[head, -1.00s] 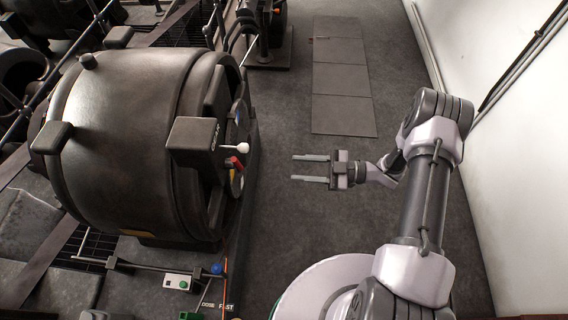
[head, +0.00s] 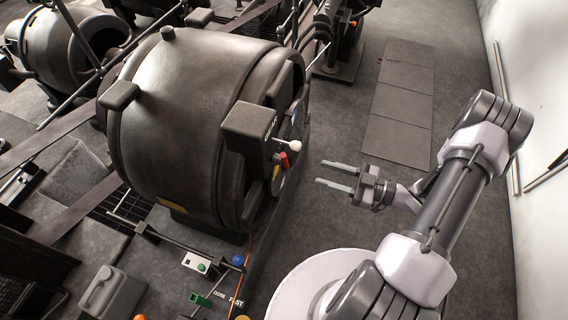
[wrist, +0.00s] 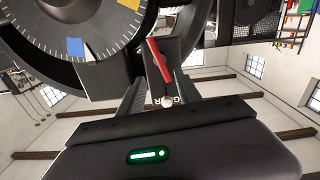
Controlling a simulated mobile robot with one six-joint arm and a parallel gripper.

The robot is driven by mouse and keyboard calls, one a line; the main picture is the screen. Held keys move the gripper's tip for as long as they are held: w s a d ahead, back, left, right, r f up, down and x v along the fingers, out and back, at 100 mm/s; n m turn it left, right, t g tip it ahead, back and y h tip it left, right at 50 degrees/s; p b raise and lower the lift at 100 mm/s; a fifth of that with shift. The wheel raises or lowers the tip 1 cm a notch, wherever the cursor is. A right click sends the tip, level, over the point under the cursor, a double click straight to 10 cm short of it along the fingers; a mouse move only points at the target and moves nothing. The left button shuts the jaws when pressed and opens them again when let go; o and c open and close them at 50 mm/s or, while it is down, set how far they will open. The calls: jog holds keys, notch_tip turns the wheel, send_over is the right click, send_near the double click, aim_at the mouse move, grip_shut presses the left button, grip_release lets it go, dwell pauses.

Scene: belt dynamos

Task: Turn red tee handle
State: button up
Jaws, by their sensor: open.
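The red tee handle (head: 277,159) shows as a small red piece on the right face of the large dark drum-shaped machine (head: 190,120), under a dark box. In the wrist view it is a slanted red bar (wrist: 158,60) in front of a dark bracket. A white ball knob (head: 294,145) is close to it; in the wrist view the knob (wrist: 167,102) is just below the bar's lower end. My gripper (head: 320,171) is open and empty, to the right of the handle. Its fingers point at the machine, with a gap between tips and handle.
The dark box (head: 250,128) juts out above the handle. A graduated dial (wrist: 75,25) with blue and yellow marks is beside it in the wrist view. A rail with a blue ball (head: 238,260) runs low in front of the machine. The floor (head: 350,225) under my gripper is clear.

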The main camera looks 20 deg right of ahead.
aim_at(282, 160)
jog(key=b+x, duration=0.1)
jog(key=x, duration=1)
jog(key=shift+b, duration=0.4)
grip_shut()
